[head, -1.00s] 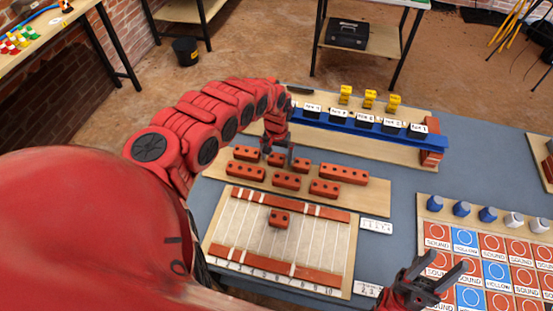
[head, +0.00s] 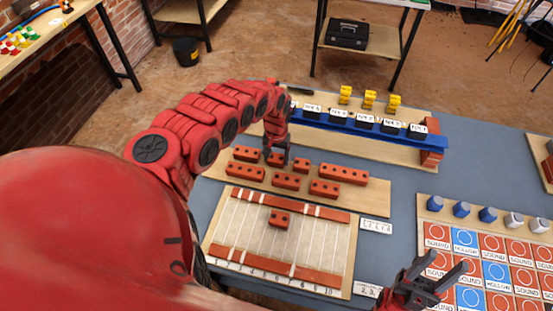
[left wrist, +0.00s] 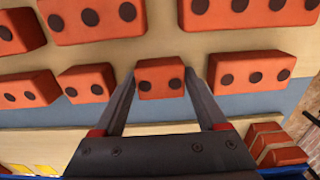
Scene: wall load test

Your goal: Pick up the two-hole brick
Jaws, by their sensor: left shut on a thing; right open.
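The two-hole brick (left wrist: 160,78) is red-orange, with two dark round holes, and sits between the fingertips of my left gripper (left wrist: 162,84) in the left wrist view. In the head view my left gripper (head: 275,156) reaches down to the back row of the brick board and is shut on this brick, which it mostly hides. I cannot tell whether the brick is clear of the board. Another small brick with two holes shows beside it (left wrist: 87,83). My right gripper (head: 441,266) is open and empty at the front right.
Several longer bricks (head: 344,174) lie close around on the wooden board (head: 375,200). In front, a lined board (head: 335,255) carries one small brick (head: 279,219). Behind stands a blue beam (head: 350,126) with labelled black blocks. A card board marked SOUND and HOLLOW (head: 497,272) lies right.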

